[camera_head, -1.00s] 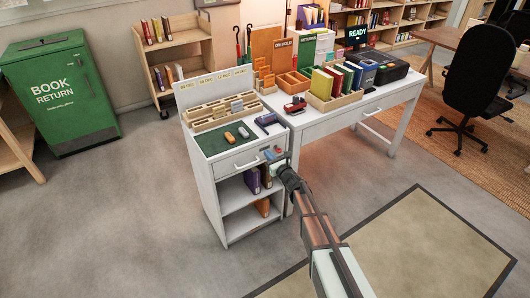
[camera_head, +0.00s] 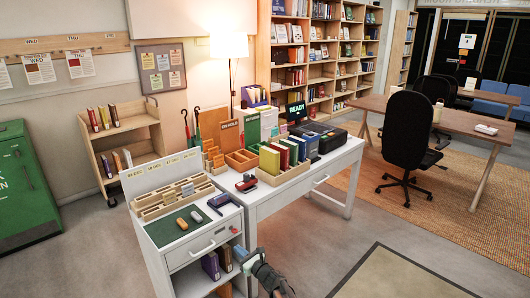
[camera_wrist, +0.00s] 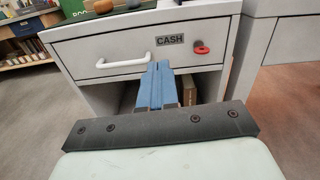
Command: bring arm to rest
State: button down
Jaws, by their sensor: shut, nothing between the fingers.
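My gripper (camera_wrist: 157,82) has blue fingers, closed together with nothing between them. In the wrist view it points at the white cabinet's front, just below the CASH label of the drawer (camera_wrist: 212,52). I cannot tell how far the tips are from the front. In the head view my gripper (camera_head: 241,254) shows low in the picture, in front of the white cabinet (camera_head: 157,262), at its right side. The drawer appears shut, with a white handle (camera_wrist: 123,63) and a red ring (camera_wrist: 201,48) on its front.
Books stand on the open shelf (camera_head: 197,284) below the drawer. A white desk (camera_head: 262,203) with a crate of coloured books adjoins the cabinet on the right. A green return bin (camera_head: 18,190) stands at far left. Grey floor (camera_head: 90,260) is free in front.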

jog(key=s+a+f+n+g+y, duration=0.1)
jog(key=s+a+f+n+g, duration=0.1)
jog(key=s+n+g, duration=0.45)
jog(key=s+a+f+n+g, duration=0.2)
jog(key=s+f+n, duration=0.15)
jog(key=n, duration=0.55)
jog(key=s+d+f+n+g+h, duration=0.45)
jog(key=s+f+n, duration=0.25)
jog(key=s, duration=0.4)
jog(key=s+d+f+n+g+h, duration=0.1)
jog(key=s+d+f+g+h, duration=0.1)
jog(key=s+d+f, duration=0.3)
jog(key=s+d+f+n+g+h, duration=0.1)
jog(key=s+d+f+h, duration=0.3)
jog(key=s+d, duration=1)
jog(key=s+d+f+n+g+h, duration=0.2)
jog(key=s+d+f, duration=0.4)
jog(key=s+d, duration=0.4)
jog(key=s+g+h, duration=0.1)
jog(key=s, duration=0.4)
jog(key=shift+s+d+g, duration=0.2)
jog(key=shift+s+g, duration=0.1)
jog(key=shift+s, duration=0.1)
